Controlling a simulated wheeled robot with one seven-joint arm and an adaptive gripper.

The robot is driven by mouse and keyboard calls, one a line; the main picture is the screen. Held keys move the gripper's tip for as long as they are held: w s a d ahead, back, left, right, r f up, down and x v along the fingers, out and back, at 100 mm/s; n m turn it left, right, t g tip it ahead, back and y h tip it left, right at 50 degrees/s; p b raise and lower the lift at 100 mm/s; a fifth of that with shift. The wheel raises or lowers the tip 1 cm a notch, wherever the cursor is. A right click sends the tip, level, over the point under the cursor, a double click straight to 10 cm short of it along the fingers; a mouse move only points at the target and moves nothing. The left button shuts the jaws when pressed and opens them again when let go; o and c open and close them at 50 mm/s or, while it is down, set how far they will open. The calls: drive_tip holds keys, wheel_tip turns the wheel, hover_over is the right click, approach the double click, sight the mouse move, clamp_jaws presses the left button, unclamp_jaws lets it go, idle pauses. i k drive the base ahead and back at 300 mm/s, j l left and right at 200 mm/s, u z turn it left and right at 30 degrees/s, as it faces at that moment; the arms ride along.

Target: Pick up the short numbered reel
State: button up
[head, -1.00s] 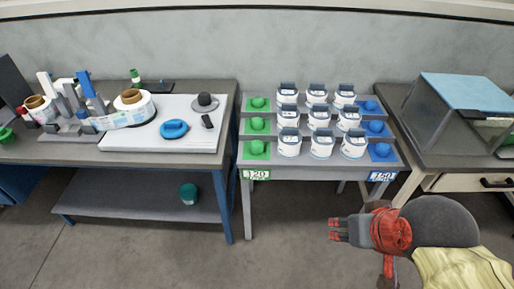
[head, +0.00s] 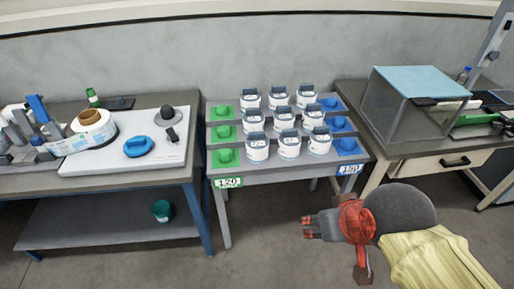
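A wide white reel with a brown core (head: 93,121) and a printed strip of labels lies on the left bench, beside the label machine (head: 40,130). I cannot read any numbers on it. A second reel beside the machine is cut off at the left edge. Whether either is the short one I cannot tell. My gripper (head: 307,228) is over the floor, in front of the middle table and well away from the reels. It points left and no object shows in it; its finger gap is too small to judge.
The middle table (head: 290,172) holds several white containers with blue-grey lids (head: 258,146), between green and blue trays marked 120 and 150. A clear-sided box (head: 415,100) stands on the right bench. Floor in front is open.

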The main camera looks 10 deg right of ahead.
sight(257, 143)
drive_tip(key=i+j+z, duration=0.15)
drive_tip(key=z, duration=0.2)
drive_tip(key=i+j+z, duration=0.15)
drive_tip(key=z, duration=0.2)
drive_tip(key=i+j+z, duration=0.1)
drive_tip(key=z, duration=0.25)
drive_tip(key=j, duration=0.1)
